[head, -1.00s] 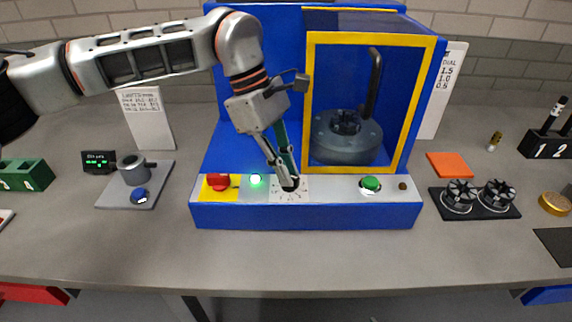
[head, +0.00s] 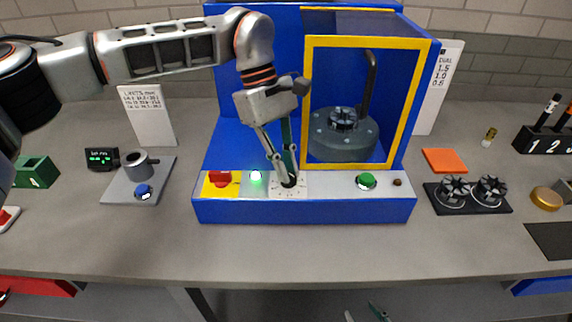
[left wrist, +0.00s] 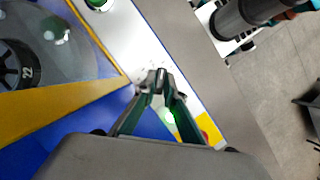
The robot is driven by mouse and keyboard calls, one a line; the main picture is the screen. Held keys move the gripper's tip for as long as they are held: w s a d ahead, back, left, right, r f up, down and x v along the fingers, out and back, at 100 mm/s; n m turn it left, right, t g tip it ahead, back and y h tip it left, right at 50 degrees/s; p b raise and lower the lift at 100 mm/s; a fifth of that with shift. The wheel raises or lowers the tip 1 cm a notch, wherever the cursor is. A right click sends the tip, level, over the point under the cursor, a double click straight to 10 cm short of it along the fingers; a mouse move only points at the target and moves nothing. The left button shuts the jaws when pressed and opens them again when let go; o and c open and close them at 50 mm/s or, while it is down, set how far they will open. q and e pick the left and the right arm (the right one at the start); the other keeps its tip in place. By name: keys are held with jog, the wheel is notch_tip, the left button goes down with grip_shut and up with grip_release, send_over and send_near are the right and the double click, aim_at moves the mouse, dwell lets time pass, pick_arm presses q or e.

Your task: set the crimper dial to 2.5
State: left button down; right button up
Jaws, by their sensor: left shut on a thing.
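The blue crimper (head: 235,210) has a grey front panel with a white dial plate (head: 274,190). My left gripper (head: 289,182) points down at this plate and is shut on the small dark dial knob (head: 291,183). The left wrist view shows the fingertips (left wrist: 158,82) close together over the panel; they hide most of the knob. The dial marks are too small to read. My right gripper (head: 365,313) is open and apart from the crimper, low at the bottom edge of the head view.
On the panel are a red knob (head: 221,178), a lit green lamp (head: 256,177) and a green button (head: 366,181). A yellow-framed guard (head: 309,110) stands behind. A white card headed DIAL (head: 440,85) stands at right. The front bench strip (head: 300,252) is clear.

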pick_arm(q)
jog(key=c, duration=2.1)
grip_release()
jog(key=shift+c, duration=0.2)
jog(key=v, duration=1.2)
